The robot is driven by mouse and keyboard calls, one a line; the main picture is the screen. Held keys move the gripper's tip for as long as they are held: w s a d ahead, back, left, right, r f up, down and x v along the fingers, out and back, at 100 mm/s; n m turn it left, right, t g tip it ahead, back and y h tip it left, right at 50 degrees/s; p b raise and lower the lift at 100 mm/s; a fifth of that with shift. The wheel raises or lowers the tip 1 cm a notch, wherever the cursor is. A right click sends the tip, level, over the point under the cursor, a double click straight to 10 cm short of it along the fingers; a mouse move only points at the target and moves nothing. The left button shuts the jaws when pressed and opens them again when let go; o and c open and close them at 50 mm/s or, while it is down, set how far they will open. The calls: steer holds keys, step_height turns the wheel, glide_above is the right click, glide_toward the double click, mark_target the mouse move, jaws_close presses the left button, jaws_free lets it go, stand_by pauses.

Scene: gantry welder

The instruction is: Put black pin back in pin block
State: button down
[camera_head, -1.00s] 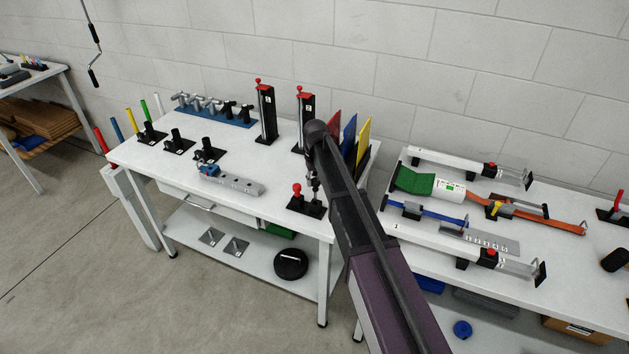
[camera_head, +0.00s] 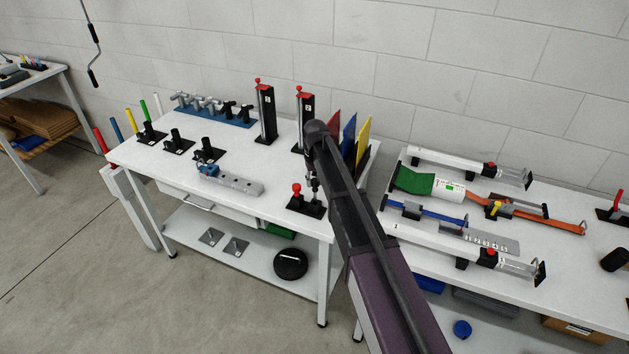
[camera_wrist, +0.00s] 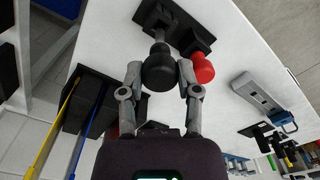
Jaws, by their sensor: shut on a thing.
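My gripper (camera_wrist: 160,95) is shut on the black pin (camera_wrist: 160,72), with a fingertip on each side of its round black knob. A short grey shaft shows past the knob, in line with a black holder on the black pin block (camera_wrist: 200,40). I cannot tell how deep the shaft sits in the holder. The red pin (camera_wrist: 203,68) stands in the block just right of my gripper. In the head view, my gripper (camera_head: 314,182) points down over the pin block (camera_head: 306,209), beside the red pin (camera_head: 297,189); my arm hides part of it.
A grey bar with a blue clamp (camera_head: 232,183) lies on the white table (camera_head: 255,150) left of the block. Two black posts (camera_head: 266,115) with red knobs and red, blue and yellow plates (camera_head: 349,137) stand behind. Clear tabletop lies between.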

mark_target(315, 191)
steer(key=shift+f, duration=0.15)
steer(key=shift+f+b, duration=2.25)
steer(key=shift+b, duration=0.15)
steer(key=shift+c, duration=1.2)
jaws_free()
steer(key=shift+s, duration=0.15)
